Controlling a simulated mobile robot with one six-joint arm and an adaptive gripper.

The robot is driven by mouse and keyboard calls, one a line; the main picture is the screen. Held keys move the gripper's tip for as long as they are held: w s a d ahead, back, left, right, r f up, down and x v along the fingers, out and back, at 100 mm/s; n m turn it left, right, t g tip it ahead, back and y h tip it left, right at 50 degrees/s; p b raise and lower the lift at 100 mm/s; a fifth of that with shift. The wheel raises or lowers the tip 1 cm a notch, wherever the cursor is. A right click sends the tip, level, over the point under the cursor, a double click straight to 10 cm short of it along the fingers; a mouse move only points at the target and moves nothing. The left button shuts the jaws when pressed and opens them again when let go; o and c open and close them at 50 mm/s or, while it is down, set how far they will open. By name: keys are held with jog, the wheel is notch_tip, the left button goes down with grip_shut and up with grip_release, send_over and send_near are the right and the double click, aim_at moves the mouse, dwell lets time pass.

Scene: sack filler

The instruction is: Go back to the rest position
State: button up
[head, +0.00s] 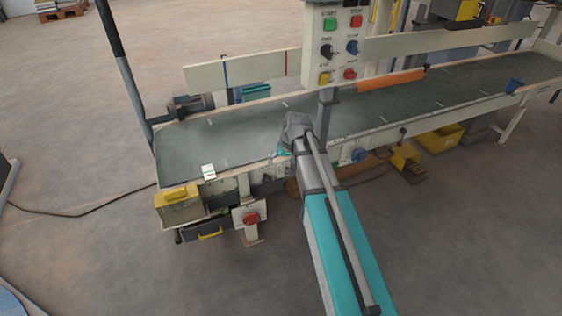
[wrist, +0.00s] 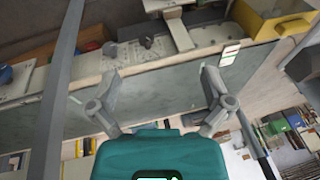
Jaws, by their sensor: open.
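My gripper (head: 274,163) is at the front edge of the conveyor, left of the control post, partly hidden by my own arm in the head view. In the wrist view my gripper (wrist: 160,77) has its two grey fingers spread wide with nothing between them. The view between the fingers shows the conveyor's rail and belt. Whether a finger touches the rail cannot be told.
The conveyor (head: 220,136) runs across the view. A control panel (head: 340,45) with coloured buttons stands over it. A red button box (head: 250,218) and a yellow box (head: 178,206) are at its front left. Open floor lies in front.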

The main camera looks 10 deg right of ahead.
jog(key=s+m+g+h, duration=0.1)
jog(key=s+g+h, duration=0.15)
jog(key=s, duration=1.55)
notch_tip(320, 180, up, 20)
jog(key=p, duration=2.1)
jog(key=shift+w+a+r, duration=0.15)
jog(key=shift+a+r, duration=0.05)
jog(key=shift+a, duration=0.2)
